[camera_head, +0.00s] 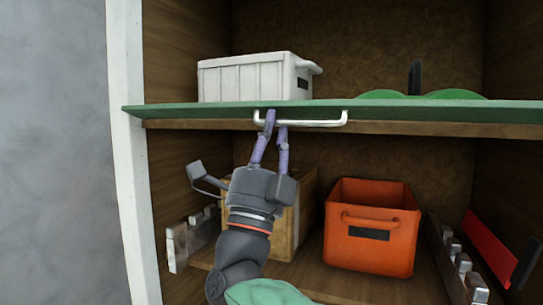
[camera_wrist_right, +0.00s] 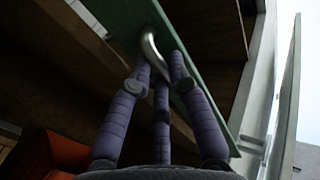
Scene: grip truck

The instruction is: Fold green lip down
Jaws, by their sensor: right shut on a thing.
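The green lip (camera_head: 200,111) runs along the front edge of the upper shelf. It shows as a thin, nearly level strip in the head view. A silver bar handle (camera_head: 315,123) is fixed to it. My right gripper (camera_head: 276,120) reaches up from below and is shut on the left end of this handle. In the right wrist view, the purple fingers close around the curved handle (camera_wrist_right: 149,42), beside the green lip panel (camera_wrist_right: 122,16). The fingertips partly hide the handle's end. My left gripper is not in view.
A white crate (camera_head: 245,80) and green round items (camera_head: 440,95) sit on the upper shelf. Below are an orange bin (camera_head: 370,255), a brown box (camera_head: 304,195) behind my right gripper, and notched grey racks (camera_head: 178,248) at both sides. A white post (camera_head: 127,190) stands at left.

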